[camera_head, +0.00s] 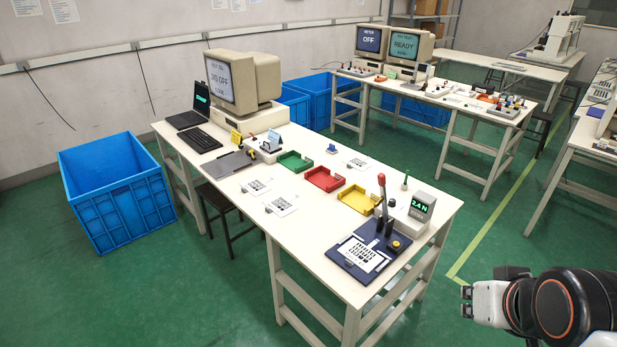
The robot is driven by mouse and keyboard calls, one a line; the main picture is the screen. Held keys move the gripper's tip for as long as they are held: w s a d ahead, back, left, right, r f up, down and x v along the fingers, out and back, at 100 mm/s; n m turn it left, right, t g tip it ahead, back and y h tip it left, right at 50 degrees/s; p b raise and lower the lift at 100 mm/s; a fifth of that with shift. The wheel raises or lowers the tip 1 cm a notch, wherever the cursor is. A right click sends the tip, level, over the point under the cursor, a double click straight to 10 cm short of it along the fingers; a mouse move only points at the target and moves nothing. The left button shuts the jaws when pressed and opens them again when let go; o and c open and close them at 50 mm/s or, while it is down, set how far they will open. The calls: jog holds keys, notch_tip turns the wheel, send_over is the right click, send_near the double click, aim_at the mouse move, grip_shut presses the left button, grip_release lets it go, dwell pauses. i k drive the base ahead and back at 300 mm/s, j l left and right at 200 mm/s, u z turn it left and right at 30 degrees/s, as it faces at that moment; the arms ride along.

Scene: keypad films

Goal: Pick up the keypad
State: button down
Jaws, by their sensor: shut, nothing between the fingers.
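Several flat white keypad films with dark key patterns lie on the near white table (318,232). One keypad (364,253) lies on a dark blue fixture (341,262) with a red-handled lever, at the table's front right. Two more keypads, one here (256,187) and one nearer (281,206), lie left of the middle. Another keypad (357,164) lies near the back edge. I cannot tell which one the task means. My gripper (465,301) is at the lower right, beyond the table's right end, shut, empty and apart from everything.
Green (294,161), red (324,179) and yellow (358,198) trays stand along the table's middle. A display reading 2.4N (422,206) stands behind the fixture. Monitors (231,80) stand at the far left end. A blue crate (117,190) is on the floor. Green floor between table and gripper is clear.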

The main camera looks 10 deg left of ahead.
aim_at(357, 253)
jog(key=i+l, duration=0.15)
jog(key=i, duration=0.15)
jog(key=i+l+u, duration=0.25)
jog(key=u, duration=0.15)
jog(key=i+l+u, duration=0.45)
jog(key=j+u, duration=0.1)
jog(key=u, duration=0.75)
